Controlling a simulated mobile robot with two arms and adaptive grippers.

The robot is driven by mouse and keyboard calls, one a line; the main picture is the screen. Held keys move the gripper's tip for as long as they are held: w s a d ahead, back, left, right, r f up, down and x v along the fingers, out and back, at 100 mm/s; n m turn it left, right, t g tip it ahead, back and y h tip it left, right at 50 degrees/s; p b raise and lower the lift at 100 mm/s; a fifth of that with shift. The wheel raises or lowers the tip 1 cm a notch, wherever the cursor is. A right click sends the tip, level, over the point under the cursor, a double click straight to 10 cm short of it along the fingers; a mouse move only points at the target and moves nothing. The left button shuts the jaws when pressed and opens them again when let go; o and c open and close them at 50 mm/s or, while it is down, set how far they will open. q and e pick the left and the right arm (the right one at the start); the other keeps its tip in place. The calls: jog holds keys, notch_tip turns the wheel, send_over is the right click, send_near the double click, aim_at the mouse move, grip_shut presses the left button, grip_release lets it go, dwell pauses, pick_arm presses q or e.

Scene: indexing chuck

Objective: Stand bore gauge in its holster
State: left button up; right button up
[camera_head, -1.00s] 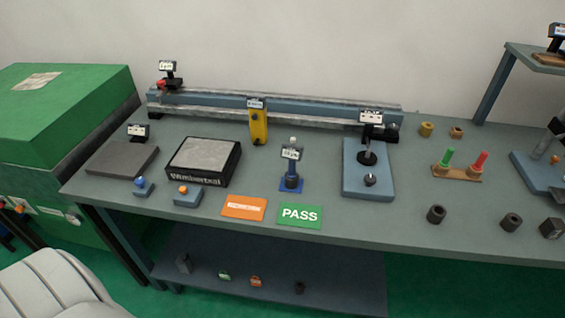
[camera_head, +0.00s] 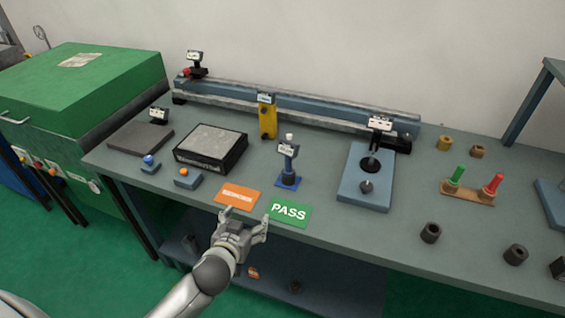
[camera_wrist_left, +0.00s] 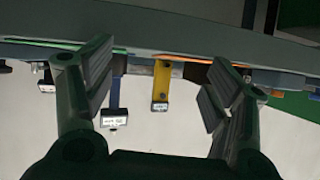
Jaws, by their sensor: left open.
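The bore gauge appears to be the upright blue tool (camera_head: 288,164) with a white display and a pale top. It stands on a small square blue base (camera_head: 287,182) near the middle of the bench; I cannot tell whether this base is the holster. The gauge also shows upside down in the left wrist view (camera_wrist_left: 114,108). My left gripper (camera_head: 244,222) is open and empty at the bench's front edge, in front of the orange and green cards and short of the gauge. My right gripper is not in view.
An orange card (camera_head: 237,195) and a green PASS card (camera_head: 289,211) lie near the front edge. A yellow tool (camera_head: 267,119) stands behind. A dark-sided block (camera_head: 211,153) is left, and a blue plate stand (camera_head: 364,184) right. A lower shelf (camera_head: 330,278) lies under the bench.

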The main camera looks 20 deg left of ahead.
aim_at(289, 150)
pick_arm(q)
jog(key=w+r+t, duration=0.1)
jog(key=w+r, duration=0.1)
jog(key=w+r+t+h, duration=0.1)
jog(key=w+r, duration=0.1)
jog(key=w+r+m+t+h, duration=0.1)
jog(key=r, duration=0.2)
jog(key=shift+w+d+t, duration=0.3)
jog(key=shift+w, duration=0.1)
jog(key=w+d+r+h, duration=0.1)
jog(key=w, duration=0.1)
jog(key=w+d+r+m+t+h, duration=0.1)
jog(key=w, duration=0.2)
jog(key=w+d+r+m+h+p, duration=0.1)
jog(key=w, duration=0.2)
jog(key=shift+d+r+h, duration=0.25)
jog(key=shift+r+h, duration=0.15)
jog(key=shift+f+x, duration=0.2)
jog(key=shift+x, duration=1.25)
jog(key=shift+f+x, duration=0.2)
jog(key=shift+x, duration=1.25)
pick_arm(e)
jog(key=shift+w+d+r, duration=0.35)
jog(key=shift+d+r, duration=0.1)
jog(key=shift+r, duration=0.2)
pick_arm(q)
jog(key=shift+r, duration=0.1)
jog(key=c, duration=1.4)
jog(key=shift+o, duration=0.2)
